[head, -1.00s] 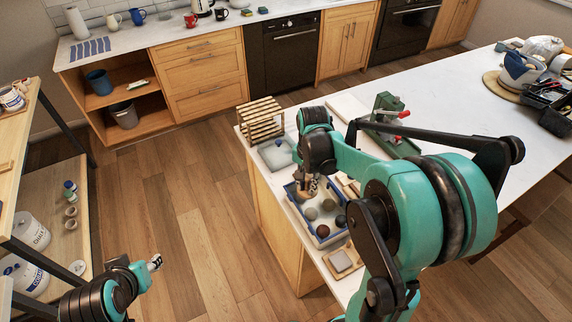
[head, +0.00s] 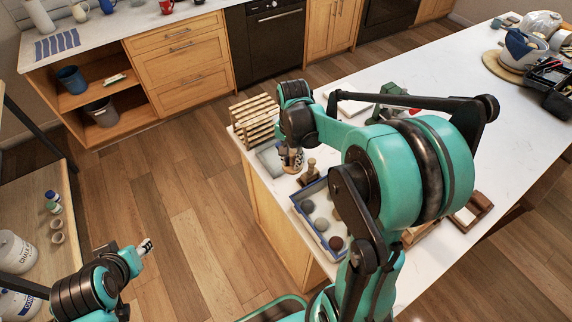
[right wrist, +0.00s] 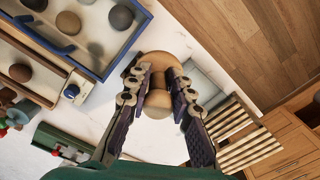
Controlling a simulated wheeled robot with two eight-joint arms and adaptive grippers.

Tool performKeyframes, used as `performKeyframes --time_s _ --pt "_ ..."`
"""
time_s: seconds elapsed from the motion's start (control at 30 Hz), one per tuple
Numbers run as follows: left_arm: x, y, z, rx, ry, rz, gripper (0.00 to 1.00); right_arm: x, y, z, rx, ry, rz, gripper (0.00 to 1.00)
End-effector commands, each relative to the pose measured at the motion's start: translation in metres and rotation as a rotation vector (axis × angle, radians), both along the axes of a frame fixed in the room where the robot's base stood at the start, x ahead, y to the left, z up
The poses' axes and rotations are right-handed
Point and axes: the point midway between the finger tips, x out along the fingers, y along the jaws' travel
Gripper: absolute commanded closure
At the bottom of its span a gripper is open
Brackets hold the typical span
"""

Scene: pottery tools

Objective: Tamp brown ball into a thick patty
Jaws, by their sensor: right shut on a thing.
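My right gripper (head: 291,163) is shut on a round-headed wooden tamper (right wrist: 158,85), seen close up in the right wrist view. It is over the counter between the grey square tray (head: 268,158) and the blue-rimmed tray (head: 300,217). A dark brown ball (head: 336,243) lies in the blue-rimmed tray, with greyish balls (head: 308,206) beside it. The arm hides part of this tray. My left gripper (head: 147,246) is over the floor, away from the counter; its finger gap is too small to read.
A slatted wooden crate (head: 254,122) stands at the counter's far left corner. Another wooden knobbed tool (head: 311,166) stands beside the blue-rimmed tray. A green device (head: 388,100) stands behind my right arm.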

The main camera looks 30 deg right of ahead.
Motion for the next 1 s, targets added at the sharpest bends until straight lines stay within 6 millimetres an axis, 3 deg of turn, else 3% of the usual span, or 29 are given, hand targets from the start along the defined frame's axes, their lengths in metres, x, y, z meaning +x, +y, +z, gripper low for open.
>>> performKeyframes --time_s 0.5,1.0 --pt "0.000 0.000 -0.038 0.000 0.000 0.000 0.60 0.001 0.000 -0.064 0.000 0.000 0.000 1.00" --pt "0.000 0.000 -0.059 0.000 0.000 0.000 0.60 0.001 0.000 -0.095 0.000 0.000 0.000 1.00"
